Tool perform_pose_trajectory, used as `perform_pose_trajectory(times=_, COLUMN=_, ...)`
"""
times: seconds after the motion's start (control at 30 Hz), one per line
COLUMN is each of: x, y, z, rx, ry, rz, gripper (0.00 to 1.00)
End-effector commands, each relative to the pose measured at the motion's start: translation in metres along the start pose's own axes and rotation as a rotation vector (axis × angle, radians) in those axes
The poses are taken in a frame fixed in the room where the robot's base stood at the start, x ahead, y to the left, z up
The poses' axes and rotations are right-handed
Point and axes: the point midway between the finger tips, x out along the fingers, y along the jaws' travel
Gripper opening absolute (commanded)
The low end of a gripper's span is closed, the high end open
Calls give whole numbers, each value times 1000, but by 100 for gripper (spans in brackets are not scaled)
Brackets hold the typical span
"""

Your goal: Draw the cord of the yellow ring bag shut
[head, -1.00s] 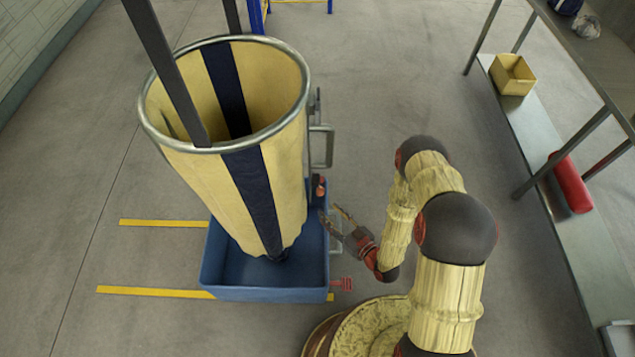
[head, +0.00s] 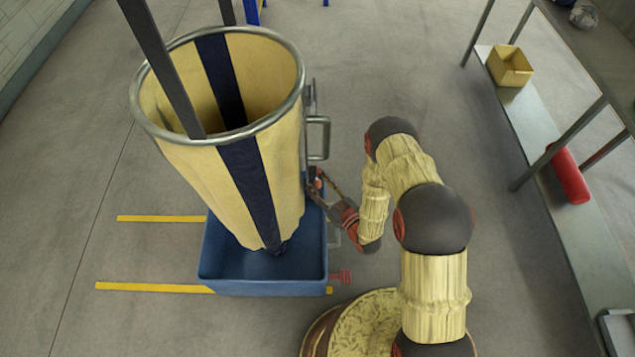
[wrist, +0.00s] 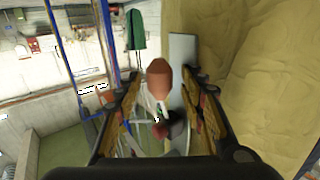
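The yellow ring bag (head: 190,180) hangs upright on dark straps, its metal-ringed mouth wide open and a navy stripe down its side. Its pale cloth fills the right of the wrist view (wrist: 250,70). My gripper (head: 322,190) is low beside the bag's right side, fingers towards it. In the wrist view, the fingers (wrist: 157,80) are spread, with an orange-brown knob (wrist: 158,76) between their tips and a gap on each side. A small orange part also shows by the fingertips in the head view (head: 318,182). I cannot make out the cord itself.
A blue tub (head: 245,285) stands under the bag, with a red fitting (head: 341,276) at its right corner. A metal handle (head: 320,138) juts out above my gripper. A shelf rack (head: 545,125) with a yellow bin (head: 509,66) and red roll (head: 568,176) stands right; open floor lies between.

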Motion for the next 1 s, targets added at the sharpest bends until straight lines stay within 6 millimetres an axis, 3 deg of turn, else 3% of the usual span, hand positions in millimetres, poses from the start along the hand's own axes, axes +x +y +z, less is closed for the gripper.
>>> perform_pose_trajectory(times=0.2, x=0, y=0, z=0, rx=0, ry=-1, rz=1, gripper=39)
perform_pose_trajectory(times=0.87, x=0, y=0, z=0, rx=0, ry=-1, rz=1, gripper=1)
perform_pose_trajectory(times=1.0, x=0, y=0, z=0, rx=0, ry=-1, rz=1, gripper=0)
